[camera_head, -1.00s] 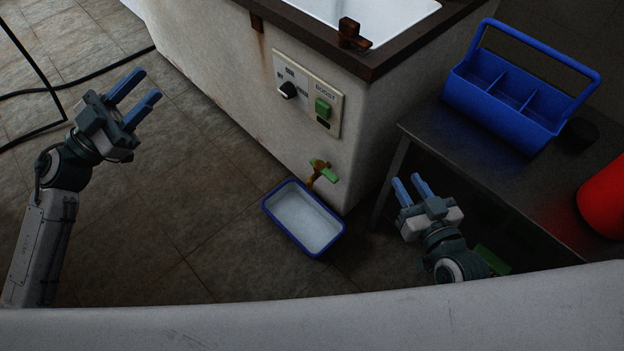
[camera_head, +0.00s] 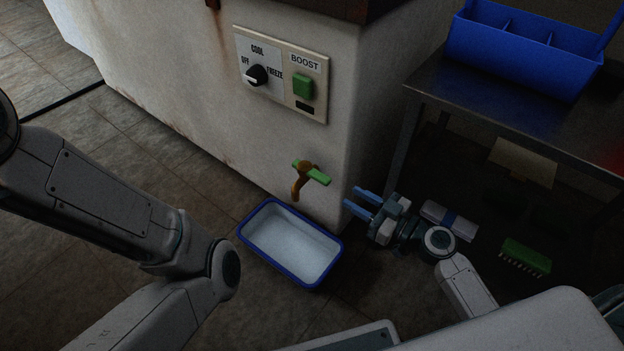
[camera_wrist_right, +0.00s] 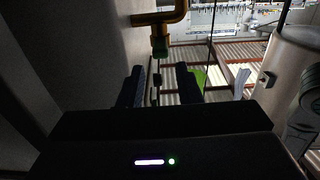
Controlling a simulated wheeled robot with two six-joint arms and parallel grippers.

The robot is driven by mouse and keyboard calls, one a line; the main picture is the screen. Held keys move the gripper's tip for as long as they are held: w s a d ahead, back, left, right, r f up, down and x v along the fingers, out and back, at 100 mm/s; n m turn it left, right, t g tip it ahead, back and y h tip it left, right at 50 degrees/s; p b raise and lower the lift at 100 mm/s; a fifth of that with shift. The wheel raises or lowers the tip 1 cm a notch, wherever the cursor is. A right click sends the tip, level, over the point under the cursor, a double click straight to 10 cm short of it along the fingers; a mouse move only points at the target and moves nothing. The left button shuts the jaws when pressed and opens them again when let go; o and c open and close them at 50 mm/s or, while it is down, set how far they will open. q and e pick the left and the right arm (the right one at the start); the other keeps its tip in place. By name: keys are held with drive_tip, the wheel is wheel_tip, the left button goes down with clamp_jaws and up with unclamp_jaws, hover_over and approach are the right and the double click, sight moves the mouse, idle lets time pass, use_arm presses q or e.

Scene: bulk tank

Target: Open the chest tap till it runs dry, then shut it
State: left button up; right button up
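The chest tap (camera_head: 301,185) is brass with a green lever handle (camera_head: 316,175) and sticks out low on the tank's front. No stream shows under its spout. A blue-rimmed tray (camera_head: 262,263) sits on the floor below it, with a pale inside; I cannot tell whether it holds liquid. My right gripper (camera_head: 354,203) is open and empty, right of and slightly below the tap, its blue fingers pointing left and not touching it. In the right wrist view the brass tap (camera_wrist_right: 182,12) shows above and beyond the fingers (camera_wrist_right: 159,84). My left gripper is out of view.
The tank wall (camera_head: 190,110) carries a panel with a black knob (camera_head: 256,75) and green BOOST button (camera_head: 303,87). At right stands a metal table (camera_head: 450,95) with a blue caddy (camera_head: 520,50). A green brush (camera_head: 525,257) lies under it. Floor left of the tray is clear.

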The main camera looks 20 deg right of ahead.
sight(321, 179)
drive_tip(key=x, duration=1)
drive_tip(key=shift+w+a, duration=0.25)
drive_tip(key=shift+c, duration=0.2)
clamp_jaws()
